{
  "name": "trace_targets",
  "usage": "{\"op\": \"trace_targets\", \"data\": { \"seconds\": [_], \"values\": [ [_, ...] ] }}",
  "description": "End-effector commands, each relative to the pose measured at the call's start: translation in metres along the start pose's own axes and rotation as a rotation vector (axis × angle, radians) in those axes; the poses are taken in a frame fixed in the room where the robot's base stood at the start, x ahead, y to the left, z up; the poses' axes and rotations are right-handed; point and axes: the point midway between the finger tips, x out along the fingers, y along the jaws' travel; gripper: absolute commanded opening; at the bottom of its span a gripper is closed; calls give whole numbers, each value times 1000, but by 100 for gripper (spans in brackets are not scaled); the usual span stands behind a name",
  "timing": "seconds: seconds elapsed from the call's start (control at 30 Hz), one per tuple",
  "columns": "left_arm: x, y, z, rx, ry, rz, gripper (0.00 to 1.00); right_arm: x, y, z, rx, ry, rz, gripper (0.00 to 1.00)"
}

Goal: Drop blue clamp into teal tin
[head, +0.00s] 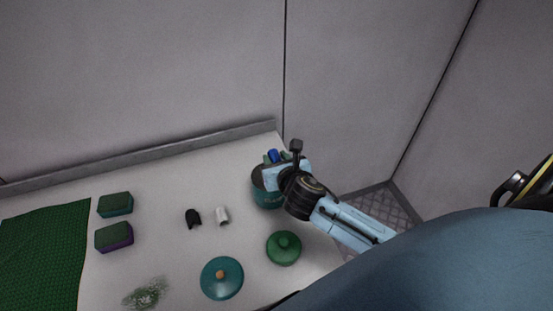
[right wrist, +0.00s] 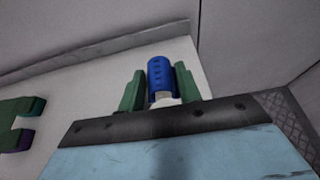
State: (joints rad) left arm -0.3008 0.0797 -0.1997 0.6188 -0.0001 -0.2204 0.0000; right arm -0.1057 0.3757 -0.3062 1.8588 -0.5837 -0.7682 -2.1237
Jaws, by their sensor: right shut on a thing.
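The blue clamp (right wrist: 161,74) stands between the green fingers of my right gripper (right wrist: 160,88) in the right wrist view. It has a pale part at its lower end. In the head view the blue clamp (head: 272,156) is a small blue patch at the fingertips of my right gripper (head: 275,159). The teal tin (head: 266,198) stands on the table at its far right corner. The gripper and wrist are over the tin in this view and hide part of its opening; I cannot tell the height between them. My left gripper is not in view.
A teal lid (head: 222,284) with an orange knob and a green lid (head: 284,250) lie in front of the tin. Black (head: 193,217) and white (head: 222,215) small pieces lie left of it. Two sponges (head: 115,204) (head: 114,238), a herb bunch (head: 146,294) and a green mat (head: 45,255) are further left. A low ledge (head: 140,157) runs behind.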

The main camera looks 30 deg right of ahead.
Motion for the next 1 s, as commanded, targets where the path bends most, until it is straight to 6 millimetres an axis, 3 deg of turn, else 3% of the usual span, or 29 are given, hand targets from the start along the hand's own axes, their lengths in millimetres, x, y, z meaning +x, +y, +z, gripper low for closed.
{"op": "trace_targets", "data": {
  "seconds": [0.07,0.1,0.27,0.67,1.0],
  "values": [
    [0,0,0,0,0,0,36,0,0,0,0,0,0,13],
    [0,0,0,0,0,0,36,0,0,0,0,0,0,39],
    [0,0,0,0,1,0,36,0,0,0,0,0,0,59],
    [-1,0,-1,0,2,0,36,-9,0,0,-1,-1,1,59],
    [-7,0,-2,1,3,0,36,-79,0,0,-1,1,2,59]
  ]
}}
